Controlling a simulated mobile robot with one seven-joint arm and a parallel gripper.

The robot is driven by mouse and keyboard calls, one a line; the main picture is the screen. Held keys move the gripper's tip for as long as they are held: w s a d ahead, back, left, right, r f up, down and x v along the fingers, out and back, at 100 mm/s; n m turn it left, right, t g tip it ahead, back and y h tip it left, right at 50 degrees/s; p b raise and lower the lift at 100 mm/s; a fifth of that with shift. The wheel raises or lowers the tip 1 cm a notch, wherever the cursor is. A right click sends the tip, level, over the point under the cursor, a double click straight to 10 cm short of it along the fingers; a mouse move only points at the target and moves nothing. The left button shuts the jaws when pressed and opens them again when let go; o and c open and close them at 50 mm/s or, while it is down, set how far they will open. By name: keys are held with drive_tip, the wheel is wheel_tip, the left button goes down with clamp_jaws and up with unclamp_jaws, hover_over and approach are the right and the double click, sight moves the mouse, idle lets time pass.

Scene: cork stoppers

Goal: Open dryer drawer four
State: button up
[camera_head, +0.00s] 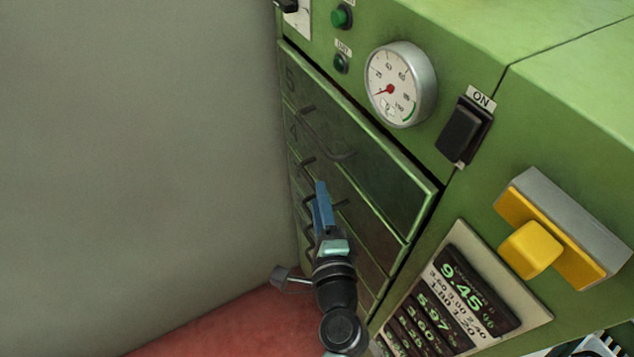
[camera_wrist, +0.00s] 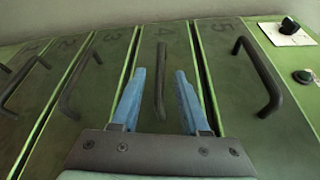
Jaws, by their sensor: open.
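The dryer (camera_head: 480,50) is a green cabinet with a stack of numbered dark green drawers, each with a black bar handle. In the wrist view, drawer four (camera_wrist: 163,38) is in the middle, and its handle (camera_wrist: 160,75) lies between the two blue fingers of my gripper (camera_wrist: 160,88). The fingers are open, one on each side of the handle, with gaps to it. In the head view, my gripper (camera_head: 322,205) is in front of the drawers and hides part of the handles. The drawer fronts look flush, with no drawer standing out.
Drawer five (camera_wrist: 228,50) and its handle (camera_wrist: 258,75) are to the right in the wrist view; drawer three (camera_wrist: 100,70) is to the left. A grey wall (camera_head: 140,150) stands close beside the dryer. A yellow knob (camera_head: 530,249), black switch (camera_head: 464,131) and gauge (camera_head: 400,85) are on the dryer.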

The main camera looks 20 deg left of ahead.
drive_tip(key=shift+x, duration=1.8)
clamp_jaws()
